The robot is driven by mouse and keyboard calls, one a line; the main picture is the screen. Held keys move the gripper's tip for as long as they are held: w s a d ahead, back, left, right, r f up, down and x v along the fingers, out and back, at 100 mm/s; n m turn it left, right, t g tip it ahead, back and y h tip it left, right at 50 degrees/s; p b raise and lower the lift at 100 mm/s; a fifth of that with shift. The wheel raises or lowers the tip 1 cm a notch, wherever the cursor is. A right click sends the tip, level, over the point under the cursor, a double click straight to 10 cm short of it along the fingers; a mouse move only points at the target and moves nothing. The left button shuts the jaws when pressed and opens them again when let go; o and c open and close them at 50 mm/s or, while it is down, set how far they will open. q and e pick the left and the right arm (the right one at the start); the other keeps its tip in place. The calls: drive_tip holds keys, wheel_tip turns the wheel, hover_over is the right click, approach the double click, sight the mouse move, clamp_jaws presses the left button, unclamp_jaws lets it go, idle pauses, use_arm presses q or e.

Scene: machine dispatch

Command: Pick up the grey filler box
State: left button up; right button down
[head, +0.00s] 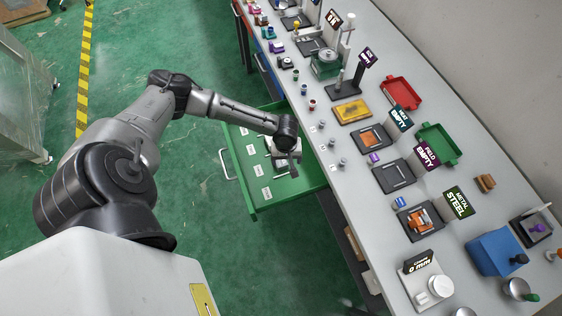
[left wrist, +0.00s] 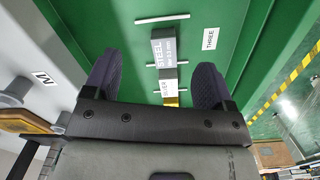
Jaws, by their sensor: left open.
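My left gripper (head: 285,158) is down over the open green drawer (head: 241,175) in the head view. In the left wrist view the same gripper (left wrist: 157,84) is open, its two dark fingers apart. A grey box with a lettered label reading STEEL (left wrist: 163,47) lies on the green drawer floor, just beyond the fingertips and between their lines. A smaller grey piece (left wrist: 168,84) with lettering hard to read sits between the fingers, with a yellow part at its near end. The gripper body hides what lies closer. Which grey piece is the filler box is not certain.
A long grey bench (head: 440,180) runs along the right, with a red tray (head: 401,92), a green tray (head: 438,144), a blue box (head: 495,252) and several signs. White labels and thin white dividers line the drawer. Green floor is free to the left.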

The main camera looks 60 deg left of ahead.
use_arm(q)
drive_tip(key=w+a+f+n+b, duration=0.1)
drive_tip(key=a+n, duration=0.2)
drive_tip(key=a, duration=0.4)
drive_tip(key=shift+n+y, duration=0.3)
wheel_tip(320, 180, down, 6)
drive_tip(key=shift+d+f+b, duration=0.1)
drive_tip(key=shift+f+b, duration=0.1)
drive_tip(key=shift+b, duration=0.35)
drive_tip(key=shift+d+f+b, duration=0.1)
drive_tip(key=shift+f+b, duration=0.45)
drive_tip(key=shift+f, duration=2.75)
use_arm(e)
drive_tip(key=shift+d+f, duration=0.1)
drive_tip(key=shift+f, duration=1.9)
use_arm(q)
drive_tip(key=shift+c, duration=0.3)
drive_tip(key=c, duration=0.9)
use_arm(e)
drive_tip(key=shift+d, duration=0.15)
use_arm(q)
drive_tip(key=shift+c, duration=0.2)
